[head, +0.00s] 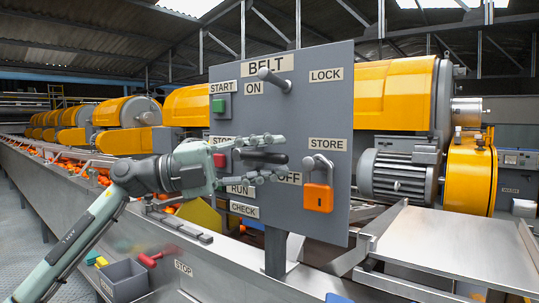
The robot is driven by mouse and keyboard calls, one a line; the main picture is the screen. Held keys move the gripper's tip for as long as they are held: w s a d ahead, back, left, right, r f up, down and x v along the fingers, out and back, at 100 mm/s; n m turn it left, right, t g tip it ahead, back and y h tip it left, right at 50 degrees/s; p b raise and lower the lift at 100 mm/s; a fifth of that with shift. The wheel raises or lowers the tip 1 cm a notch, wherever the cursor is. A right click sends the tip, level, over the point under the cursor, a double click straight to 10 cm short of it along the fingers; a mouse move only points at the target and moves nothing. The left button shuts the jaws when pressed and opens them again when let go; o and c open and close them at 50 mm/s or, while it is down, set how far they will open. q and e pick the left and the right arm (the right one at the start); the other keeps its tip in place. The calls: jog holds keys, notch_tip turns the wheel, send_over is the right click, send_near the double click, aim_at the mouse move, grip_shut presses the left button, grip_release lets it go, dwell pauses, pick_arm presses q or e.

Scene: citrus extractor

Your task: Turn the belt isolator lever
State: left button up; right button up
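The grey control panel (308,110) stands upright in the middle of the head view, with labels BELT, ON, OFF, LOCK and STORE. A dark bar-shaped handle (268,158), apparently the belt isolator lever, lies roughly level near the OFF label. My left gripper (272,158) reaches in from the left, with one finger above the dark handle and one below. Gaps show between the fingers and the handle, so the gripper looks open around it. The gripper hides the handle's left part and some of the panel. My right gripper is out of view.
A grey peg (274,80) juts out beside ON. An orange padlock (318,197) hangs under STORE. A green START button (218,106) and red button (220,160) are at the panel's left. A grey bin (124,281) sits below. Yellow machines stand behind.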

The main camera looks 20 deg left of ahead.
pick_arm(q)
grip_shut()
dwell(0.6)
